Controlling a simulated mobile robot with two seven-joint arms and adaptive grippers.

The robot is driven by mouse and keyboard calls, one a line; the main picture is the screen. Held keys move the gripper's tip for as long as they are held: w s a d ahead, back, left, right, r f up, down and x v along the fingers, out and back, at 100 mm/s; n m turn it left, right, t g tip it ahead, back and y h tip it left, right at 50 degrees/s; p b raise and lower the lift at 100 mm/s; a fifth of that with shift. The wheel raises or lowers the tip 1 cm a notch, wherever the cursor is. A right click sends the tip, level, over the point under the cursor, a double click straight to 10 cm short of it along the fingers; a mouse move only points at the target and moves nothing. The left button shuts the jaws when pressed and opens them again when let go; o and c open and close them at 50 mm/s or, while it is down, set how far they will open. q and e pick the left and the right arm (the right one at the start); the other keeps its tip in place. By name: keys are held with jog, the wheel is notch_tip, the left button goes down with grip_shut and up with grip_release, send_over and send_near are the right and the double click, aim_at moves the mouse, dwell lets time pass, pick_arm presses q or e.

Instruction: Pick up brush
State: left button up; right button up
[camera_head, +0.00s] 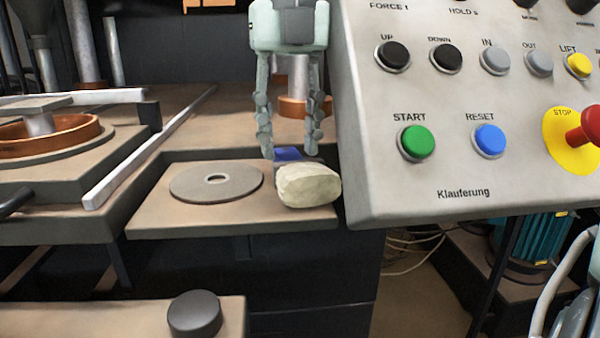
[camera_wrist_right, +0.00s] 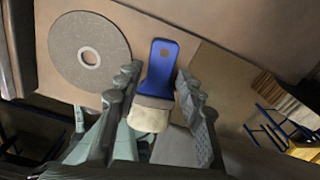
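The brush has a blue handle and a cream head. In the head view its cream head (camera_head: 308,186) lies on the brown plate (camera_head: 160,222), at the plate's right side, with a bit of blue handle behind it. The right wrist view shows the blue handle (camera_wrist_right: 162,66) and the cream head (camera_wrist_right: 148,118) between the fingers. My right gripper (camera_head: 291,150) points down over the brush. Its fingers stand apart on either side with gaps to the handle, also in the right wrist view (camera_wrist_right: 158,82). My left gripper is not in view.
A grey flap disc (camera_head: 216,182) lies on the plate left of the brush. A control panel (camera_head: 460,190) with buttons stands close at the right of my right gripper. A black knob (camera_head: 194,314) sits at the lower left. Cables lie below on the floor.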

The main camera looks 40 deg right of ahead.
notch_tip(320, 180, down, 2)
grip_shut()
dwell(0.4)
jog(key=shift+r, duration=0.15)
